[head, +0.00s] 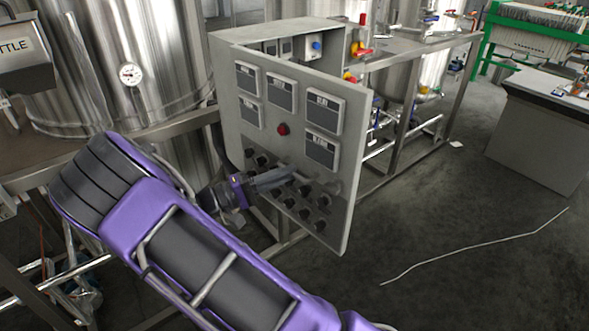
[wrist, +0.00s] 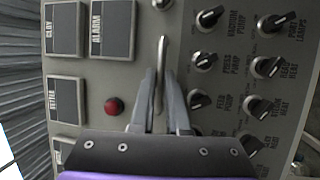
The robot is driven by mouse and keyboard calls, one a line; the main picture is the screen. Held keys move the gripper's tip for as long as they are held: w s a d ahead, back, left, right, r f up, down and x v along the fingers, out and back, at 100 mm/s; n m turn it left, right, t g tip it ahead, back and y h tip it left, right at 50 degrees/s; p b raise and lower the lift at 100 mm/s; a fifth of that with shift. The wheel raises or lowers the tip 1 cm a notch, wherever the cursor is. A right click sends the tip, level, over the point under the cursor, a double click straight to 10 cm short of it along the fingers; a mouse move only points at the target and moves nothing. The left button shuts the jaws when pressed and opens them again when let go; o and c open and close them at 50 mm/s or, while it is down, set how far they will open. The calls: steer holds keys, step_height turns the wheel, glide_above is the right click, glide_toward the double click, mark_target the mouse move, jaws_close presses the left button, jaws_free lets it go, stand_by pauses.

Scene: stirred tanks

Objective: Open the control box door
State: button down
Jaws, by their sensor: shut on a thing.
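The control box (head: 270,32) is a grey cabinet in the middle of the head view. Its door (head: 348,150) stands partly open, swung out from the box on the right side, and part of the interior shows above it. The door carries grey displays, a red button (head: 283,129) and several black knobs. My gripper (head: 285,177) is at the lower middle of the door. In the wrist view, my gripper (wrist: 162,75) is shut on the upright metal door handle (wrist: 161,52), with one finger on each side.
A large steel tank (head: 130,75) with a gauge stands left of the box. Steel pipes and a smaller tank (head: 425,65) stand behind it on the right. A grey cabinet (head: 540,135) is at far right. The floor (head: 430,220) right of the door is mostly clear, with a thin white line on it.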

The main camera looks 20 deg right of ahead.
steer(key=shift+a, duration=0.2)
steer(key=c, duration=0.9)
jaws_free()
steer(key=s+a+f+b, duration=0.1)
steer(key=a+f, duration=0.1)
steer(key=a, duration=1.5)
steer(key=shift+f, duration=0.4)
